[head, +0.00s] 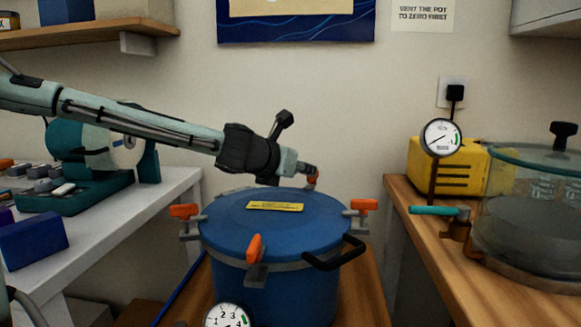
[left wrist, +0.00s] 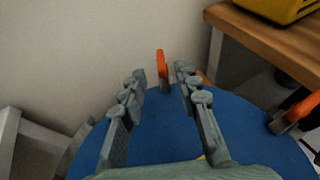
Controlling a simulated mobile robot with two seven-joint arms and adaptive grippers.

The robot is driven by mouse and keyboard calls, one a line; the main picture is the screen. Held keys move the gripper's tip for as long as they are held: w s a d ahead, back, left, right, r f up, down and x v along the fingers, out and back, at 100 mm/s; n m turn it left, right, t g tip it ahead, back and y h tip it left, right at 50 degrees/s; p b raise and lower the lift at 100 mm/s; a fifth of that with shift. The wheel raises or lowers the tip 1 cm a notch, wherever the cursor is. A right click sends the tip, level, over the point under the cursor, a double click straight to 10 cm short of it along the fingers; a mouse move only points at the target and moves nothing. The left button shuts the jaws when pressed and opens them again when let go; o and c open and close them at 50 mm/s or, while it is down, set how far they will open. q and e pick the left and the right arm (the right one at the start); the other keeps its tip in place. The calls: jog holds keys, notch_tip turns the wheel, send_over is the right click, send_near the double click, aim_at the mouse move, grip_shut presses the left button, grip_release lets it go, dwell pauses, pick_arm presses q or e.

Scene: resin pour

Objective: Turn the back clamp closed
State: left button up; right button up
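The blue pressure pot (head: 275,220) stands with its lid on and has orange-handled clamps around the rim. The back clamp (head: 312,180) shows as a small bit of orange at the far rim, partly hidden by my left gripper (head: 300,170). In the left wrist view the back clamp's orange handle (left wrist: 161,66) stands up between and just beyond the fingertips of my left gripper (left wrist: 160,78). The fingers are apart on either side, with gaps to the handle. My right gripper is not in view.
Other orange clamps sit at the left (head: 183,211), front (head: 254,248) and right (head: 364,205) of the rim. A black handle (head: 335,254) juts from the pot's front right. A glass chamber (head: 535,205) and a yellow pump (head: 450,165) stand on the right bench.

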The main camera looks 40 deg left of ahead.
pick_arm(q)
jog(key=shift+v, duration=2.5)
